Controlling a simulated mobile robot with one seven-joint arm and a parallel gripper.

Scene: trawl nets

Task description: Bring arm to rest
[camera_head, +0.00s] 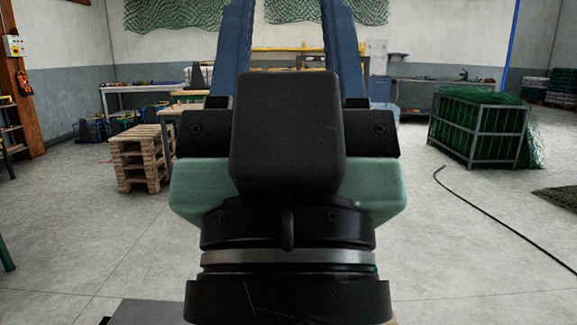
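My gripper (288,20) is in the middle of the head view and points away from me. Its two blue fingers stand wide apart, and only the background shows between them. Their tips run up to the top edge of the picture. The black block and the green and black wrist body of my arm fill the centre and hide the base of the fingers. The gripper touches nothing that I can see.
A stack of wooden pallets (138,170) stands on the left. A metal cage with green netting (482,128) stands on the right. A black cable (505,222) crosses the right floor. Workbenches (153,88) line the back. The floor (80,235) at left is clear.

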